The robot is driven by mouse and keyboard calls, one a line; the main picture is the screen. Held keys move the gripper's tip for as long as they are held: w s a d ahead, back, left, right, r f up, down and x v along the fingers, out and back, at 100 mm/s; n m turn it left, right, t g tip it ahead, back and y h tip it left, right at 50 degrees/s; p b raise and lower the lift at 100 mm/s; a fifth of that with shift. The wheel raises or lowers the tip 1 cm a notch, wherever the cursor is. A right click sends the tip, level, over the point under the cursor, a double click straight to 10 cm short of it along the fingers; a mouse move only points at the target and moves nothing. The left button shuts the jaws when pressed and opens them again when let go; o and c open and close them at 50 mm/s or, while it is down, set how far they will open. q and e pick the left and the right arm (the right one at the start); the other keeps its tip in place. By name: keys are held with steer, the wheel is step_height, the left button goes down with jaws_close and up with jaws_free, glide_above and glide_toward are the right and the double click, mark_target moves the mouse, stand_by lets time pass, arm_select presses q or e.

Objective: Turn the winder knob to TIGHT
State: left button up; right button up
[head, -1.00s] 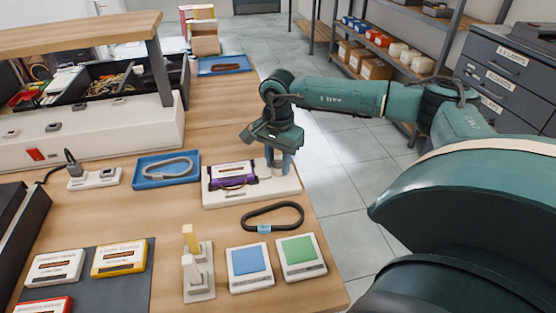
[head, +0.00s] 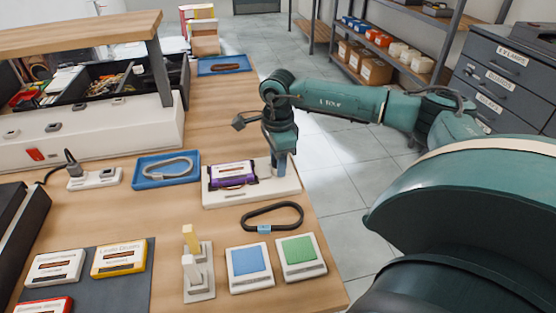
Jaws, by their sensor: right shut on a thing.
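The winder is a white base (head: 215,199) near the table's right edge, with a purple cassette (head: 232,175) with a pale label seated on it. My right gripper (head: 281,170) points down over the right end of this base. It is shut on the winder knob, which is mostly hidden between and below its fingers. Any TIGHT mark and the knob's angle cannot be read from here. My left gripper is not in view.
A black loop belt (head: 273,216) lies in front of the winder. Blue (head: 249,260) and green (head: 298,250) pads are nearer. A blue tray (head: 166,170) holding a grey loop is to the left. A small stand (head: 199,280) with upright pegs and several labelled cassettes are at front left.

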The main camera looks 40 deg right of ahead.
steer(key=m, duration=0.4)
steer(key=shift+m, duration=2.2)
steer(key=o, duration=1)
step_height(320, 180, up, 13)
steer(key=shift+r, duration=0.15)
